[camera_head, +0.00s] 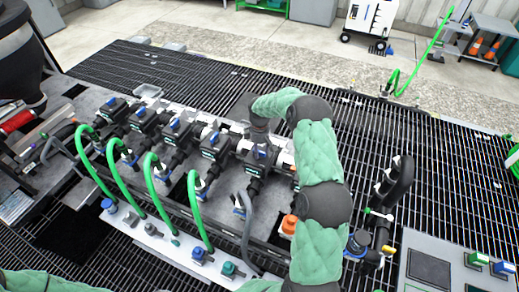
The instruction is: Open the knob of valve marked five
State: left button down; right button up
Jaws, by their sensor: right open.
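A row of black valves with blue knobs runs across the manifold. They include a far-left valve (112,104), a second valve (141,117), a third valve (176,127) and a fourth valve (214,140). A fifth valve from the left (258,160) has its blue knob just below my right gripper (260,139). That gripper points down and is open; I cannot tell whether it touches the knob. The valve labels are too small to read. My right arm hides the manifold's right part. My left gripper is out of view.
Green hoses (160,186) and a grey hose (246,225) arch from the valves to a white panel (175,238) in front. A black bent pipe (397,185) stands at right. A grey box top (455,262) is at lower right. Grating (205,75) behind is mostly clear.

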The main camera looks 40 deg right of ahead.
notch_tip(320, 180, up, 12)
dwell(0.6)
dwell(0.5)
